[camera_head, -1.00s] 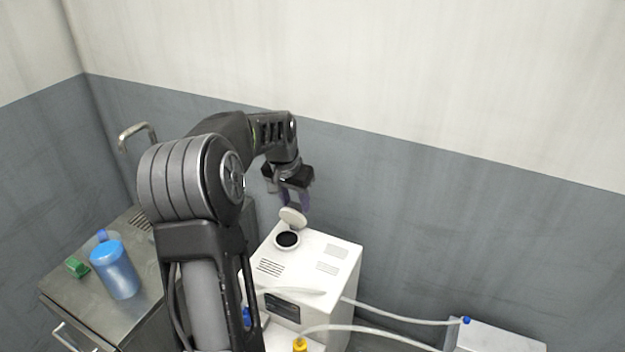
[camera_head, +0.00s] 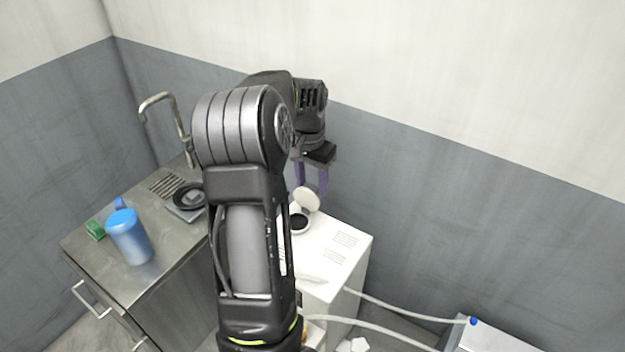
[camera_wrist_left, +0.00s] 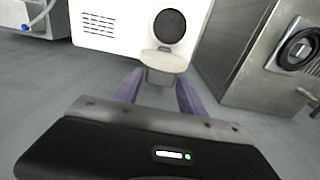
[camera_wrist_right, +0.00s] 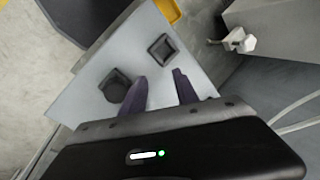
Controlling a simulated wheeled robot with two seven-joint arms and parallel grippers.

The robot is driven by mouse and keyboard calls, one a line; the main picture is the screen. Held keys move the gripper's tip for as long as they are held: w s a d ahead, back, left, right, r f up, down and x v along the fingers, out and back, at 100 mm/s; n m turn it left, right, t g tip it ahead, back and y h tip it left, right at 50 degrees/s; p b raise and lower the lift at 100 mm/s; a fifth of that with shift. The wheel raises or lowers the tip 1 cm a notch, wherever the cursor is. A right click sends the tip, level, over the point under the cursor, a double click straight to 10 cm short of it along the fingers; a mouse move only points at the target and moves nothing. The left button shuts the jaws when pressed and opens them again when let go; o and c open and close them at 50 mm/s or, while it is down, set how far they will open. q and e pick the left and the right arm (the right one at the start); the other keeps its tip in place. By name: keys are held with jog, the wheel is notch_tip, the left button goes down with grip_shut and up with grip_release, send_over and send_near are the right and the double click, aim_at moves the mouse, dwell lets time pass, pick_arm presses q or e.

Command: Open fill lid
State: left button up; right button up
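The white machine (camera_head: 335,265) stands right of the steel counter, with a round dark fill opening (camera_head: 299,224) in its top. The round white fill lid (camera_head: 307,200) is raised, tilted up at the opening's back edge. In the left wrist view the lid (camera_wrist_left: 165,61) shows beside the dark opening (camera_wrist_left: 169,25). My left gripper (camera_head: 312,188) is just above and behind the lid. Its purple fingers (camera_wrist_left: 158,88) are spread apart, with nothing clearly held. My right gripper (camera_wrist_right: 161,84) is open and empty over a pale surface; it is out of the head view.
A steel counter (camera_head: 95,250) at left holds a blue container (camera_head: 129,237), a green block (camera_head: 95,230) and a faucet (camera_head: 160,100). Hoses (camera_head: 400,310) run right from the machine to a grey box (camera_head: 495,335). Two dark square parts (camera_wrist_right: 115,86) lie below the right gripper.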

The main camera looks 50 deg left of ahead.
aim_at(311, 187)
pick_arm(q)
jog(key=shift+o, duration=1.3)
jog(key=shift+r, duration=0.1)
jog(key=shift+s+r+b, duration=0.2)
jog(key=shift+r+b, duration=0.5)
jog(key=shift+r, duration=3.15)
